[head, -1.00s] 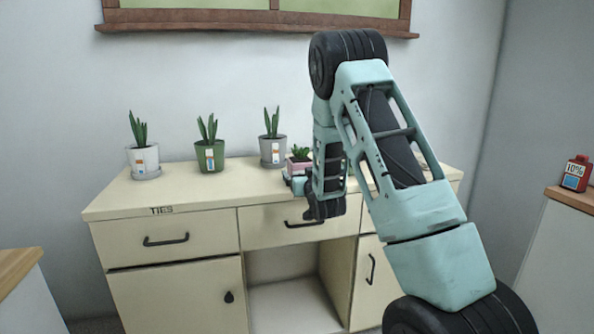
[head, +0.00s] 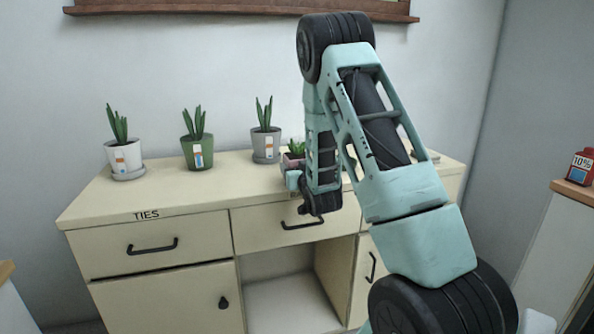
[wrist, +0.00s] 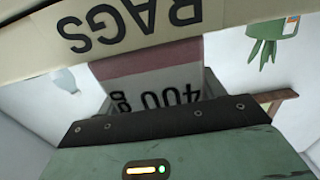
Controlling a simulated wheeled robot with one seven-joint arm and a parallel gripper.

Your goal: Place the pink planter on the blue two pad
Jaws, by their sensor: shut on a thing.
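The pink planter (head: 291,162), with a small green succulent, is at the cabinet's top, right of the grey pot, partly hidden by my arm. In the wrist view its pink wall with a white "400 g" label (wrist: 155,82) shows upside down between my fingers. My gripper (head: 293,180) is shut on it; the fingers are mostly hidden by my forearm in the head view. I cannot tell whether the planter touches the cabinet top. I cannot make out a blue two pad in either view.
A cream cabinet (head: 180,203) marked "TIES" carries a white pot (head: 123,158), a green pot (head: 197,152) and a grey pot (head: 266,146). A red bottle (head: 580,166) stands on a counter at right. The cabinet's front left top is clear.

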